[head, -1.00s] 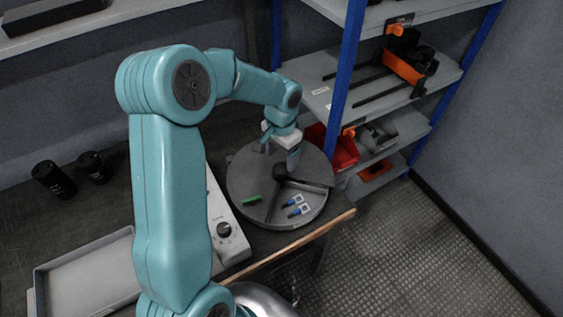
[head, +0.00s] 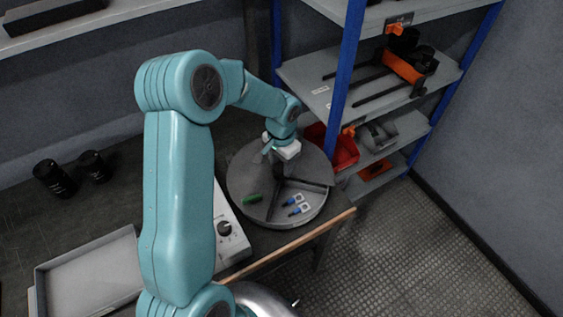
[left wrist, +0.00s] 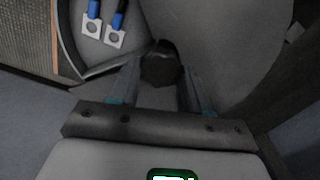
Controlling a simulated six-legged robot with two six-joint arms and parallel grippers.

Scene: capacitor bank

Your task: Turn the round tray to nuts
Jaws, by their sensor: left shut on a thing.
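The round tray (head: 245,170) is a grey disc at the right end of the bench, with dark dividers (head: 305,184) meeting near its middle. A green piece (head: 253,198) lies in its left front part. Blue-sleeved lugs (head: 296,205) lie in its right front part and also show in the left wrist view (left wrist: 104,24). My left gripper (head: 280,172) points down over the tray's middle. It is shut on a dark knob (left wrist: 162,64), which shows between its fingertips in the left wrist view. The gripper hides part of the tray's back. I cannot make out any nuts.
A white box with a black dial (head: 224,228) stands left of the tray. Black cups (head: 54,179) and a shallow grey bin (head: 90,280) are farther left. A blue-post shelf (head: 347,75) with a red bin (head: 343,150) stands close behind right.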

